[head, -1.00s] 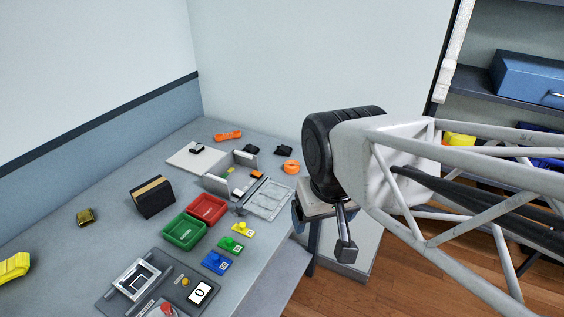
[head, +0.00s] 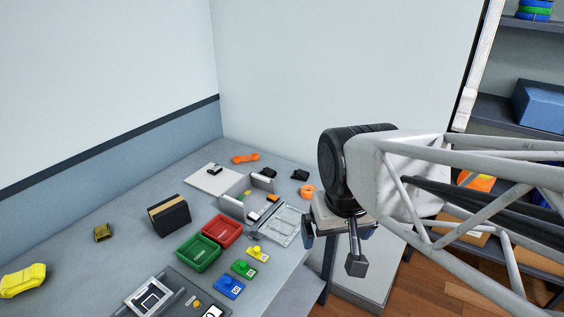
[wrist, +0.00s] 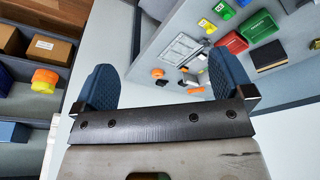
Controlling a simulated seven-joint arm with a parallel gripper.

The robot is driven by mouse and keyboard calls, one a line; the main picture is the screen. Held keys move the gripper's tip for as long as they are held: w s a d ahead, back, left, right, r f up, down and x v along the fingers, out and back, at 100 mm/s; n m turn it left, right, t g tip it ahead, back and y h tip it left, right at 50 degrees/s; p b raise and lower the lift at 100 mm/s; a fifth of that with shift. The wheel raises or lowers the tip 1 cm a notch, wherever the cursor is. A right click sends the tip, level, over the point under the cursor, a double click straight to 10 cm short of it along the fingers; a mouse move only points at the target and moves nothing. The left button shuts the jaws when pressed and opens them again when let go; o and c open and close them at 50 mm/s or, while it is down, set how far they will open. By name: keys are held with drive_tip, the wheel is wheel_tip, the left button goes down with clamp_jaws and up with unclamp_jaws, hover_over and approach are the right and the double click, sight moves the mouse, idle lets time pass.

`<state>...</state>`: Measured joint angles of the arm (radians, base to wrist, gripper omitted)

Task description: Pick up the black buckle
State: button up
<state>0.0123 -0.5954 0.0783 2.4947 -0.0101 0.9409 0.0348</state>
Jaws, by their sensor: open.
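Two small black pieces lie on the table near the back wall, a left one (head: 269,174) and a right one (head: 300,175). Either could be the black buckle; they are too small to tell. Another small black piece (head: 215,171) sits on a pale board. My gripper (head: 336,232) is to the right of the table's edge, apart from all of them. In the wrist view its two blue fingers (wrist: 165,80) are wide open with nothing held. A small black piece (wrist: 162,82) shows far off between them.
Orange pieces (head: 245,158) (head: 307,191) lie near the black ones. A grey fixture with upright plates (head: 233,207), a red tray (head: 222,230) and a green tray (head: 198,254) stand nearer. A black box (head: 170,217) is at left. Shelves (head: 500,122) stand at right.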

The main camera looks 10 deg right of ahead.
drive_tip(key=w+d+r+m, duration=0.1)
drive_tip(key=w+r+m, duration=0.1)
drive_tip(key=w, duration=1.2)
drive_tip(key=m+g, duration=0.3)
drive_tip(key=m, duration=0.1)
hover_over(300, 173)
drive_tip(key=f, duration=2)
drive_tip(key=shift+s+a+f, duration=0.15)
drive_tip(key=shift+s, duration=0.05)
drive_tip(key=shift+w+f, duration=0.35)
drive_tip(key=shift+f, duration=0.05)
drive_tip(key=shift+f, duration=1.3)
